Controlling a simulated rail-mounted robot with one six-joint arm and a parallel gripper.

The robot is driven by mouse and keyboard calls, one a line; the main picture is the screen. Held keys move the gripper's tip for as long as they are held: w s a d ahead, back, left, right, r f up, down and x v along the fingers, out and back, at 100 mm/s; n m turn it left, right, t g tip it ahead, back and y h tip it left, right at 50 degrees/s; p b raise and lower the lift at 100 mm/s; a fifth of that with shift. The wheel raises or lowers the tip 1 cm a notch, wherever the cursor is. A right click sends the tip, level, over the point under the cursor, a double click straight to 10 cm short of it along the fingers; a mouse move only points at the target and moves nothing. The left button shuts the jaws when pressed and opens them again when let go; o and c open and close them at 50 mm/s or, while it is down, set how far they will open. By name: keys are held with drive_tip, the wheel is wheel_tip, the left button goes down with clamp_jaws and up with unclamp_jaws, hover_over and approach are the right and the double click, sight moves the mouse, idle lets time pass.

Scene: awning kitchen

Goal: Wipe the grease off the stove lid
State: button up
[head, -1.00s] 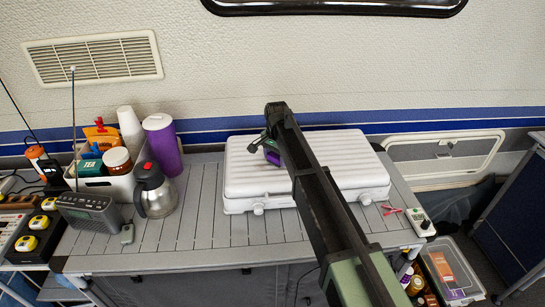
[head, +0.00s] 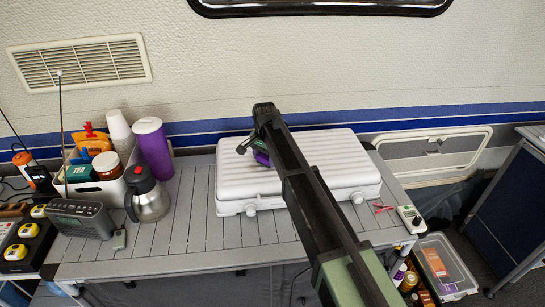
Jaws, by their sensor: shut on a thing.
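The stove lid (head: 335,163) is a white, ribbed, closed lid on a case-like stove at the middle right of the slatted table. My arm reaches across it from the lower right. My gripper (head: 256,146) is over the left part of the lid, mostly hidden behind the arm. It is shut on a purple thing (head: 262,158), of which only a small part shows. The purple thing is at or just above the lid; I cannot tell whether it touches. I make out no grease on the visible part of the lid, and my arm hides its middle.
A steel jug (head: 149,197), a purple tumbler (head: 153,148), a caddy (head: 98,189) of goods and a radio (head: 80,218) stand at the table's left. Red tongs or a clip (head: 383,208) and a white remote-like device (head: 411,218) lie at the right. The slats (head: 190,225) between are clear.

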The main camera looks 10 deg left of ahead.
sight(244, 165)
drive_tip(key=shift+s+a+f, duration=0.1)
drive_tip(key=shift+s+a, duration=0.15)
drive_tip(key=shift+a, duration=0.45)
drive_tip(key=shift+s+a, duration=0.2)
drive_tip(key=shift+a, duration=0.45)
drive_tip(key=shift+s+a, duration=0.25)
drive_tip(key=shift+a, duration=0.5)
drive_tip(key=shift+s+a, duration=0.2)
drive_tip(key=shift+a, duration=0.6)
drive_tip(key=shift+s+a, duration=0.25)
drive_tip(key=shift+a, duration=0.5)
wheel_tip(244, 165, up, 6)
drive_tip(key=p, duration=0.6)
wheel_tip(244, 165, up, 3)
drive_tip(key=p, duration=0.3)
